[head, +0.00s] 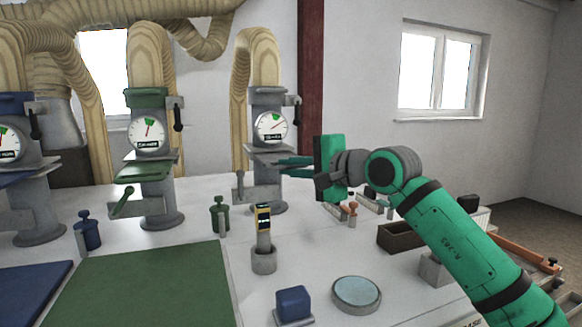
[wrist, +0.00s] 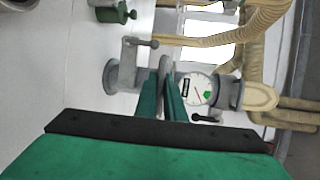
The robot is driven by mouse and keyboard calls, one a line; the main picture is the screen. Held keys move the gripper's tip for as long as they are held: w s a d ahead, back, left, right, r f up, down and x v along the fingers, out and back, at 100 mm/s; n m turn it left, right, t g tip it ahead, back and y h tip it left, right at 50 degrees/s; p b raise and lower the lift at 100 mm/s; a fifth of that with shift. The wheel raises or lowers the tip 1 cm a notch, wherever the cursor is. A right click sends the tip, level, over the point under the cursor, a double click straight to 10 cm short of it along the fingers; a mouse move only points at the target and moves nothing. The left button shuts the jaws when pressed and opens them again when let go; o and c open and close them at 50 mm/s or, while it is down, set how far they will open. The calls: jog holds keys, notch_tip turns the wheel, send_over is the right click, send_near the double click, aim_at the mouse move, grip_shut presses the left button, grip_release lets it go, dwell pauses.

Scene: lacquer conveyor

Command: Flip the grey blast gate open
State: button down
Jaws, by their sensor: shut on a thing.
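The grey blast gate (head: 265,194) stands at the back centre, on a round foot, with a white dial (head: 271,125) above its flat grey plate (head: 268,157). A short grey lever (head: 239,187) stands at its lower left. My gripper (head: 283,166) reaches in from the right at plate height. In the wrist view its two green fingers (wrist: 164,82) are shut on the thin grey plate of the gate, which shows between them (wrist: 165,68). The lever (wrist: 141,43) and the dial (wrist: 195,89) lie on either side of the fingers. The fingertips are partly hidden by the plate.
A green gate (head: 147,99) and a blue gate (head: 15,103) stand to the left, under beige hoses (head: 258,45).

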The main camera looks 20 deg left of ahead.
jog(key=c, duration=1.8)
grip_release()
jog(key=shift+s+a+f, duration=0.3)
jog(key=shift+a, duration=0.2)
jog(key=shift+c, duration=0.2)
jog(key=shift+w+d+r, duration=0.1)
jog(key=shift+w+d, duration=0.05)
jog(key=shift+d+r, duration=0.1)
jog(key=shift+d, duration=0.25)
jog(key=v, duration=1)
